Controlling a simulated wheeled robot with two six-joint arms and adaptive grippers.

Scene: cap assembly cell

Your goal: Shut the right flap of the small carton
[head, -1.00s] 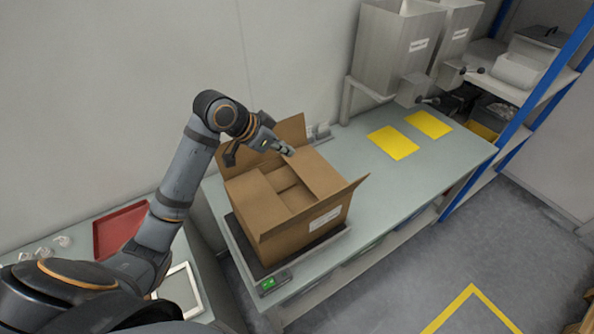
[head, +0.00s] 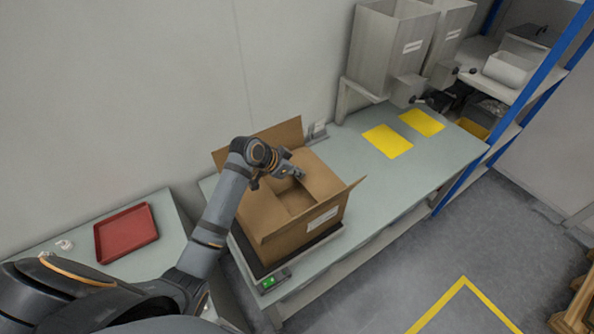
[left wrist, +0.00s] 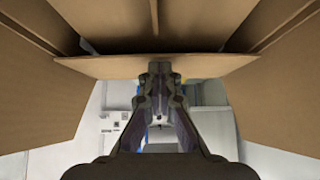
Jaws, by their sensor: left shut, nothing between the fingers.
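The open brown carton (head: 290,238) sits on a dark scale platform on the bench in the head view. Its back flap (head: 278,134) stands up and its front flap (head: 345,193) sticks up and outward. The panel on its right side (head: 322,183) looks folded inward, nearly level. My left gripper (head: 300,176) is shut and empty, low over the carton's opening beside that panel. In the left wrist view its fingertips (left wrist: 160,68) are at the edge of a cardboard flap (left wrist: 100,66); contact is unclear. The carton's inside is mostly hidden. My right gripper is out of view.
Yellow mats (head: 388,141) lie on the clear bench to the right. Metal hoppers (head: 385,45) stand behind them, beside a blue-framed shelf (head: 520,85). A red tray (head: 126,234) lies on the left table. The scale's display (head: 274,280) is at the bench's front edge.

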